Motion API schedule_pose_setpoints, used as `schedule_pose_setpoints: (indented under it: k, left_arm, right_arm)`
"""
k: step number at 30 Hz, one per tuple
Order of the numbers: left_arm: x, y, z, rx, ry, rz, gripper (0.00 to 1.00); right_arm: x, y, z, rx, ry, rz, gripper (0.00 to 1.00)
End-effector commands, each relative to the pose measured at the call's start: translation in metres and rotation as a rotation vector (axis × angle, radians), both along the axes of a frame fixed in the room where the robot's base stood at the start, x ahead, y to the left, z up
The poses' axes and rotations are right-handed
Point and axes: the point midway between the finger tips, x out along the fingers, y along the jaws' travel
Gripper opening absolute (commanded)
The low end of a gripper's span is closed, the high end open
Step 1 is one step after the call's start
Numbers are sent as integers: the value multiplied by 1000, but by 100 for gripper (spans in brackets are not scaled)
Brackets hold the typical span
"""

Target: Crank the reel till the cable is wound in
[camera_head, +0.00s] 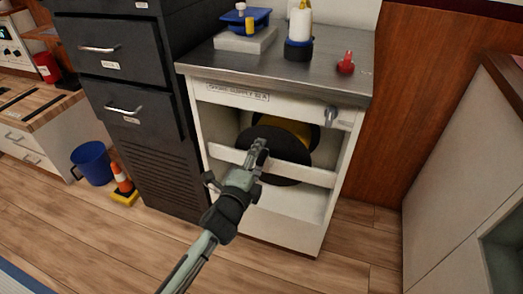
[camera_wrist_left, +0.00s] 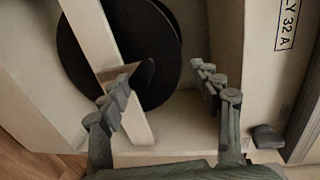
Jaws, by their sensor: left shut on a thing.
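The reel (camera_head: 285,172) is a large black disc with a yellow part behind it, inside an open white cabinet (camera_head: 312,240). A white bar (camera_head: 310,175) crosses in front of it. The reel's black disc (camera_wrist_left: 85,60) and the bar also show in the left wrist view. My left gripper (camera_head: 257,150) is in front of the disc at the bar. It is shut on a small dark piece (camera_wrist_left: 143,75), seemingly the reel's crank, beside one fingertip in the left wrist view. Its fingers stand well apart there. The crank is mostly hidden in the head view. My right gripper is not in view.
A grey fitting (camera_head: 331,115) sits at the cabinet's upper right. Its metal top (camera_head: 280,75) carries a red item (camera_head: 346,63), a bottle and a blue object. A dark drawer cabinet (camera_head: 125,75) stands left, with a blue bucket (camera_head: 92,163) and orange cone (camera_head: 122,180).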

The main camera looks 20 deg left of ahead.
Motion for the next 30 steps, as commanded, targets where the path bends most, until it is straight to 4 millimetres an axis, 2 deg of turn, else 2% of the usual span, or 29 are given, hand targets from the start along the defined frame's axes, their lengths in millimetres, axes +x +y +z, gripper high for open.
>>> schedule_pose_setpoints:
  k: [1,24,30]
  left_arm:
    - [1,-2,25,0,-47,-9,41]
    - [-56,-1,17,-7,-32,-8,40]
    - [-63,-1,17,-6,-32,-8,40]
  right_arm:
    - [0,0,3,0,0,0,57]
    - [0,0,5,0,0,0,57]
    - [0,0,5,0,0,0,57]
